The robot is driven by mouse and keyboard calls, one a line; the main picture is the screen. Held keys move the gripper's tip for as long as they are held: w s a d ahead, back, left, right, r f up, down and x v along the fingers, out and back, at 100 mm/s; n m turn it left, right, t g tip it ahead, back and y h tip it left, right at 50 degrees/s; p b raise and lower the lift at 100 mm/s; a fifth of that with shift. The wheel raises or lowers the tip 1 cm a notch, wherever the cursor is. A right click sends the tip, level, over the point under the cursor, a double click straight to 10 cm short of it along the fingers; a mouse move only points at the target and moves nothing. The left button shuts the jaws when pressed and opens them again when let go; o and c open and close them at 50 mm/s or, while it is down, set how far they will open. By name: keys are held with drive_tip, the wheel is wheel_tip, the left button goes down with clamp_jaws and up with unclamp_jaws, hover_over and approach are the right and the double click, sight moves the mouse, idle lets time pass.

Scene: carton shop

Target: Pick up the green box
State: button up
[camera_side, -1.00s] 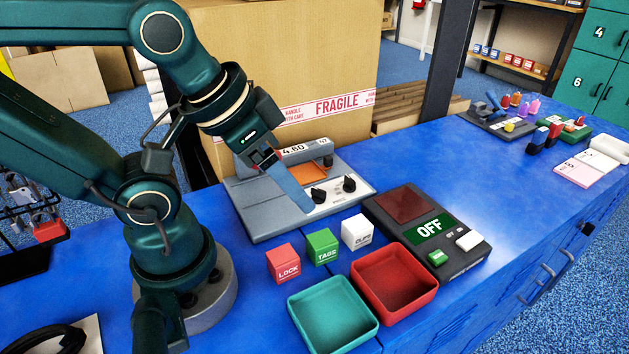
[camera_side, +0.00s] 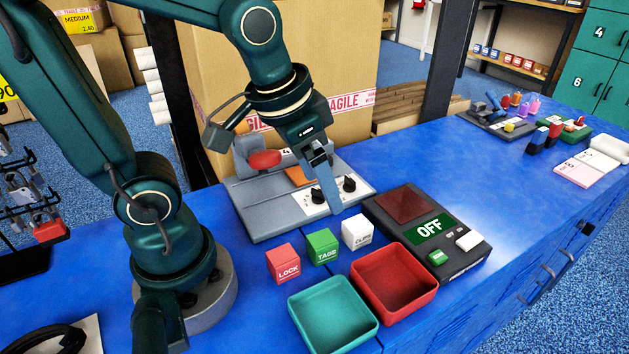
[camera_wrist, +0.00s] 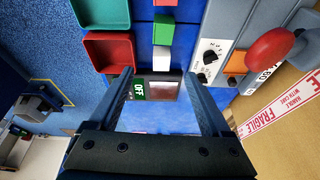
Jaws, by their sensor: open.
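The green box (camera_side: 322,247), marked TAGS, stands upright on the blue bench between a red box and a white box. It also shows in the wrist view (camera_wrist: 163,31), near the top and beyond the fingertips. My gripper (camera_side: 332,205) points steeply down over the front of the grey machine, above and behind the boxes. In the wrist view my gripper (camera_wrist: 158,74) has its two fingers wide apart with nothing held between them. The green box is apart from the fingers.
The red box (camera_side: 283,264) and white box (camera_side: 357,232) flank the green box. A teal tray (camera_side: 333,314) and red tray (camera_side: 394,284) stand in front. The grey machine (camera_side: 262,210) with dark knobs is behind, and an OFF panel (camera_side: 430,229) is to the right.

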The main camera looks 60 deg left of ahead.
sight(322, 239)
drive_tip(key=f+g, duration=0.1)
drive_tip(key=f, duration=0.1)
drive_tip(key=w+f+g, duration=0.1)
drive_tip(key=f, duration=0.2)
drive_tip(key=f+g, duration=0.1)
drive_tip(key=f, duration=0.1)
drive_tip(key=shift+w+a+f+g, duration=0.15)
drive_tip(key=shift+w+a+g, duration=0.05)
drive_tip(key=shift+a+g, duration=0.1)
drive_tip(key=shift+s+f, duration=0.15)
drive_tip(key=shift+f, duration=2.7)
clamp_jaws()
